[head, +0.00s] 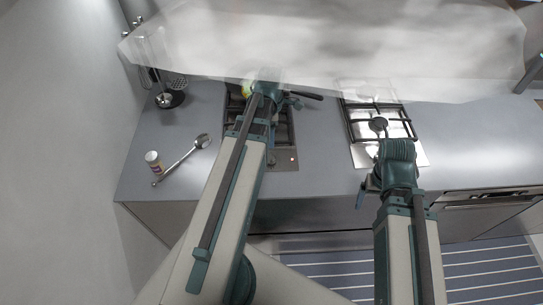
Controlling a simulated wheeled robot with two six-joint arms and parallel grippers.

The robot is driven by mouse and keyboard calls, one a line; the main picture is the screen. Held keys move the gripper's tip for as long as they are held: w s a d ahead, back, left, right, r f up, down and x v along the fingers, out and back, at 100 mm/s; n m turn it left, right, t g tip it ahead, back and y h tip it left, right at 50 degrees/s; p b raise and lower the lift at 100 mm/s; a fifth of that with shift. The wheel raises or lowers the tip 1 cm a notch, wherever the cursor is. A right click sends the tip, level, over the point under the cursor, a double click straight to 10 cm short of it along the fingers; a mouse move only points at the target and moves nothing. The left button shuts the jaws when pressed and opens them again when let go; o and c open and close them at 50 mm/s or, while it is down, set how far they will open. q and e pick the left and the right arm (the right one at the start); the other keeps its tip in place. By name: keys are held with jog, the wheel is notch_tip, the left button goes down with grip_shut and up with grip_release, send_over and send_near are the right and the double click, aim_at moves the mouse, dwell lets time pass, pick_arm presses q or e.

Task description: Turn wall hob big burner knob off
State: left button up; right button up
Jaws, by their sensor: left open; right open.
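The left hob (286,178), the one nearer the wall, is set in the grey counter and is largely covered by my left arm. A small red light (293,159) shows on its front strip. Its knobs cannot be made out; my arm hides part of that strip. My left gripper (284,101) is open over the rear of this hob, beside a dark handle (306,95). My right gripper (368,188) is open near the counter's front edge, in front of the right hob (362,155).
A ladle (184,158) and a small white jar (153,158) lie or stand on the left counter. A pale translucent hood (330,45) hangs over the back. The right counter (465,140) is clear.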

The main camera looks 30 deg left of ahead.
aim_at(271, 157)
pick_arm(q)
notch_tip(271, 157, down, 11)
jog(key=b, duration=1)
jog(key=shift+f, duration=0.15)
grip_shut()
